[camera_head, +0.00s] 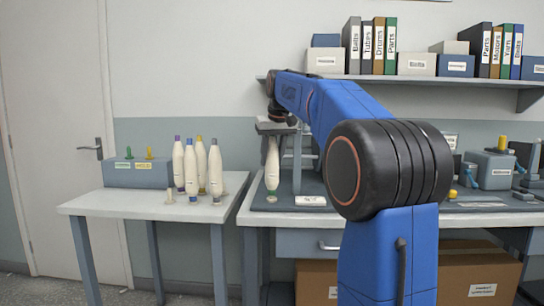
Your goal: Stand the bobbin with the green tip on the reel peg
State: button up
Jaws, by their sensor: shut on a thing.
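The bobbin with the green tip (272,168) is white and upright over the left part of the workbench. My gripper (274,130) is at its top, shut on it, with the fingers small and partly hidden by my wrist. A small greenish piece shows at the bobbin's lower end. I cannot tell whether the bobbin rests on a peg or hangs just above one; the reel peg cannot be made out clearly.
Several other white bobbins (215,170) with differently coloured tips stand on the left table (90,206). A grey box (135,174) with green and yellow knobs is beside them. A grey upright (297,160) stands right of the held bobbin. A shelf (430,80) with binders hangs above.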

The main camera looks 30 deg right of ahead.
jog(key=shift+f, duration=0.6)
jog(key=o, duration=1.2)
jog(key=v, duration=1.7)
jog(key=shift+s+r, duration=0.1)
jog(key=shift+r, duration=0.05)
jog(key=s+a+f, duration=0.5)
jog(key=s+f, duration=0.6)
jog(key=f, duration=0.4)
jog(key=s+a+f+n, duration=0.1)
jog(key=s+a+f, duration=0.5)
jog(key=s+f, duration=0.5)
jog(key=s+a+f+n+y, duration=0.1)
jog(key=s+a+f, duration=0.5)
jog(key=s+f, duration=0.5)
notch_tip(320, 180, down, 10)
jog(key=shift+r, duration=0.2)
